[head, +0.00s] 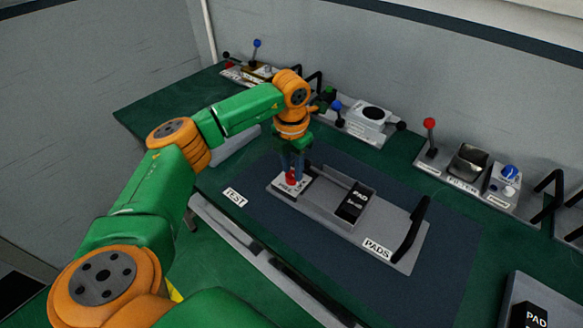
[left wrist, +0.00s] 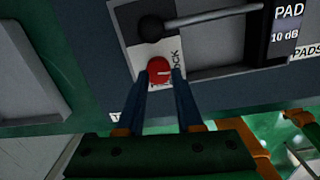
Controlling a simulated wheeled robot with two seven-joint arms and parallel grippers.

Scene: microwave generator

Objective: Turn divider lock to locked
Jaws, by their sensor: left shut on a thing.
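The divider lock is a red knob (left wrist: 158,70) with a pale pointer line, on a white plate lettered "LOCK" (left wrist: 175,52) in the left wrist view. In the head view the red knob (head: 291,177) sits at the left end of the grey PADS unit (head: 385,250). My left gripper (head: 292,165) points down over it, and its two blue fingers (left wrist: 162,85) are shut on the knob's sides. The pointer line points to the right in the left wrist view. Part of the lettering is hidden by a finger. My right gripper is not in view.
Other units with levers (head: 430,135) line the back.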

